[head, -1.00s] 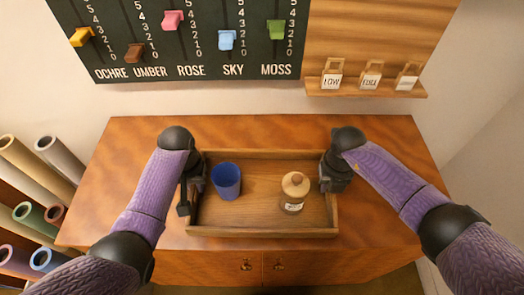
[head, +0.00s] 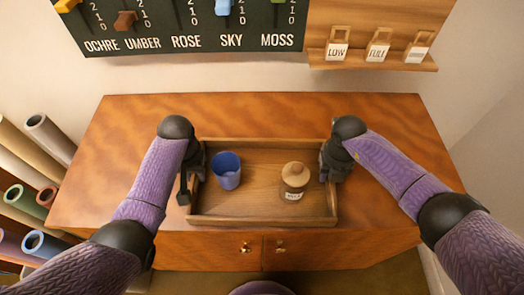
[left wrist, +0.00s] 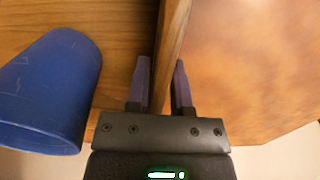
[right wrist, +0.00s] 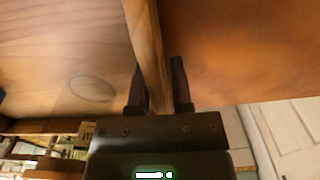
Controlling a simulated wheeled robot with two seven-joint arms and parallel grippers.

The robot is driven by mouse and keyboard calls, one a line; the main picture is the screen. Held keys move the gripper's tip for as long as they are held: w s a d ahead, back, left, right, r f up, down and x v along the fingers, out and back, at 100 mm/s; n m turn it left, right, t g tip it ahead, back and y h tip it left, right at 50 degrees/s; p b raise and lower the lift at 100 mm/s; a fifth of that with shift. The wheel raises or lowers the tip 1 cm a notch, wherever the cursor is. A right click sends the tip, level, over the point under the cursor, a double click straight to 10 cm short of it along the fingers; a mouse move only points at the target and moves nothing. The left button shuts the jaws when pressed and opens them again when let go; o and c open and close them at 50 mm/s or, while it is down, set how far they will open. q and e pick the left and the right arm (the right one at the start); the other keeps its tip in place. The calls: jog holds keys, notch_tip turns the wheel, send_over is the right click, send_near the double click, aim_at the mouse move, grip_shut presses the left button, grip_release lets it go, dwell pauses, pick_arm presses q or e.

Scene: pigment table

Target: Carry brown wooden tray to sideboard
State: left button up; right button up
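The brown wooden tray (head: 262,219) lies over the sideboard top (head: 390,118); whether it rests on it or hangs just above is hard to tell. My right gripper (head: 334,162) holds the right wall (right wrist: 147,45) likewise. A faint round outline shows on the wood in the right wrist view.
Rolled tubes (head: 45,135) stand left of the sideboard. The sideboard top is clear behind the tray and to both sides.

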pick_arm(q)
jog(key=shift+o, duration=1.3)
jog(key=shift+r, duration=0.15)
pick_arm(e)
jog(key=shift+o, duration=1.3)
jog(key=shift+r, duration=0.15)
pick_arm(q)
jog(key=r, duration=1.1)
jog(key=shift+w, duration=0.4)
pick_arm(e)
jog(key=shift+a, duration=0.1)
jog(key=shift+r, duration=0.2)
pick_arm(q)
jog(key=shift+s+r, duration=0.3)
jog(key=shift+r, duration=0.2)
pick_arm(e)
notch_tip(320, 180, up, 12)
jog(key=shift+f, duration=0.2)
